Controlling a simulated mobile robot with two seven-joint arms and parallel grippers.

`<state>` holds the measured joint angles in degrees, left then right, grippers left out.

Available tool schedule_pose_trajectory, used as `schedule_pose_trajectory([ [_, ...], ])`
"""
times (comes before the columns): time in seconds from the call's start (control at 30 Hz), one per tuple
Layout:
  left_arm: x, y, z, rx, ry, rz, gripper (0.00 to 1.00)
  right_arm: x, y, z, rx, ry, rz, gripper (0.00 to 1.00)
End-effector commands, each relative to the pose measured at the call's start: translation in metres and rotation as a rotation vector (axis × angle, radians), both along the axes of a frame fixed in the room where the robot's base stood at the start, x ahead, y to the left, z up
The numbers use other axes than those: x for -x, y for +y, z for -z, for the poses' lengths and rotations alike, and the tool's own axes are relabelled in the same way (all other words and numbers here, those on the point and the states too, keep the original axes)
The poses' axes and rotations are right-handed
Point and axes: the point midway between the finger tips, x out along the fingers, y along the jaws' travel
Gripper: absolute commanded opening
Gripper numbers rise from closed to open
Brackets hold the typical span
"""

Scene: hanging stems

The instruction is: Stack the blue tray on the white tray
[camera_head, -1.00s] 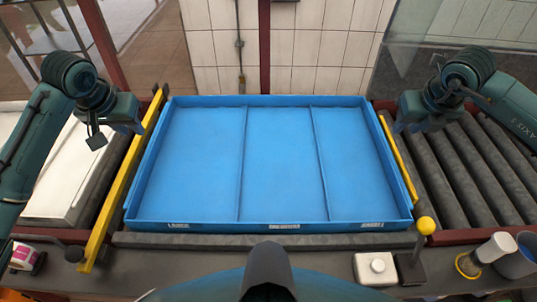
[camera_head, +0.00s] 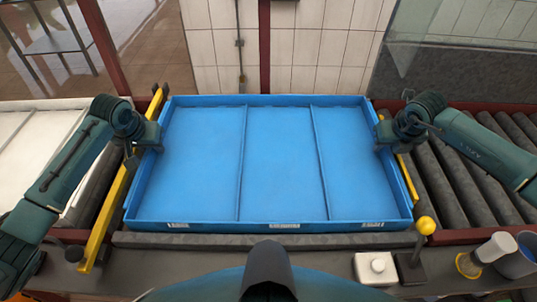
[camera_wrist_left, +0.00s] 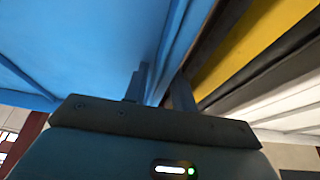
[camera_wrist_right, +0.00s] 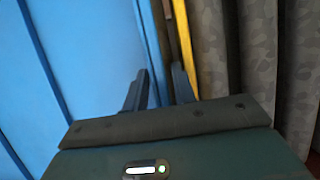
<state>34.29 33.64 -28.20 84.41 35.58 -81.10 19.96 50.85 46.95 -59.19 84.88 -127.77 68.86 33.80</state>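The blue tray (camera_head: 285,165), shallow with three compartments, lies flat on the rollers in the middle of the head view. My left gripper (camera_head: 150,145) is at its left rim. In the left wrist view its two fingers (camera_wrist_left: 160,88) are apart, with the tray wall between them. My right gripper (camera_head: 388,140) is at the right rim. In the right wrist view its fingers (camera_wrist_right: 160,88) are also apart around the wall. Contact with the wall cannot be made out. The white tray (camera_head: 18,160) lies at the left, partly hidden by my left arm.
Yellow rails (camera_head: 106,222) flank the blue tray on both sides. Bare grey rollers (camera_head: 450,185) lie to the right.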

Motion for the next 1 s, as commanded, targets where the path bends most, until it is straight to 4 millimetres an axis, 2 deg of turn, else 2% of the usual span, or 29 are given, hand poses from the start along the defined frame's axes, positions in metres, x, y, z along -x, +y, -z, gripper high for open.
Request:
schedule_pose_trajectory([
  [0.13, -0.0001, 0.0000, -0.0003, 0.000, 0.000, 0.000, 0.26, 0.0002, 0.0003, 0.0000, -0.001, 0.000, 0.000, 0.26],
  [0.47, 0.0000, 0.0002, -0.0005, 0.000, 0.000, -0.001, 0.00, 0.0002, 0.0003, -0.0002, -0.001, 0.000, 0.000, 0.00],
  [1.0, 0.0000, 0.0005, -0.0006, -0.001, 0.000, -0.001, 0.00, 0.0002, 0.0002, -0.0006, -0.001, 0.000, 0.001, 0.00],
])
